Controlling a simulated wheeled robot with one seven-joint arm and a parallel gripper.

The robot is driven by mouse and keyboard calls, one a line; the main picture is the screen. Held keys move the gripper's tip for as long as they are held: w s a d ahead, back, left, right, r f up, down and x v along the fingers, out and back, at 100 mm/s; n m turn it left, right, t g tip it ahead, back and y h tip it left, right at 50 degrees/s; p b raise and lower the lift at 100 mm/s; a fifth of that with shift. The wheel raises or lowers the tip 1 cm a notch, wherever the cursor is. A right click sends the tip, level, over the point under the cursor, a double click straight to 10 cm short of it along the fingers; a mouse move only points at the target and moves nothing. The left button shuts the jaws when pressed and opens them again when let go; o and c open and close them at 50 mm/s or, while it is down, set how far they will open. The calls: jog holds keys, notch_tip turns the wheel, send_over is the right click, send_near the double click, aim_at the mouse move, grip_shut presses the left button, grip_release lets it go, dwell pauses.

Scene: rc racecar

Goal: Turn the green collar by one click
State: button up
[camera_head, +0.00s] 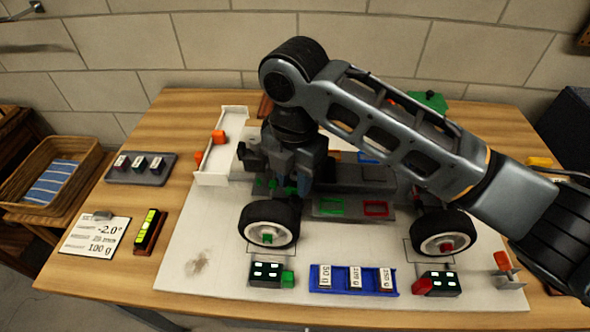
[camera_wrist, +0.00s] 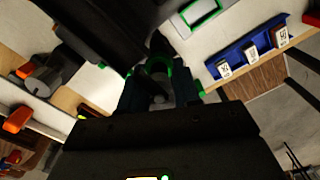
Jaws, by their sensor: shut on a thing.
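The race car stands on a white board, with a green-hubbed front wheel (camera_head: 268,222) at left and a red-hubbed wheel (camera_head: 445,233) at right. My gripper (camera_head: 284,186) points down over the car's left end, just behind the green-hubbed wheel. Its jaws are shut on the green collar, which is mostly hidden; small green parts (camera_head: 262,183) show beside the fingers in the head view. In the wrist view, my gripper (camera_wrist: 158,92) has dark fingers around a round post, and a green ring edge (camera_wrist: 189,68) shows next to them.
A white tray (camera_head: 210,178), grey rack (camera_head: 140,176), level (camera_head: 150,232) and card (camera_head: 95,235) reading -2.0° and 100 g lie left.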

jog(key=shift+w+m, duration=0.1)
jog(key=shift+m, duration=0.3)
jog(key=o, duration=1.1)
jog(key=shift+c, duration=0.2)
jog(key=shift+r, duration=3.9)
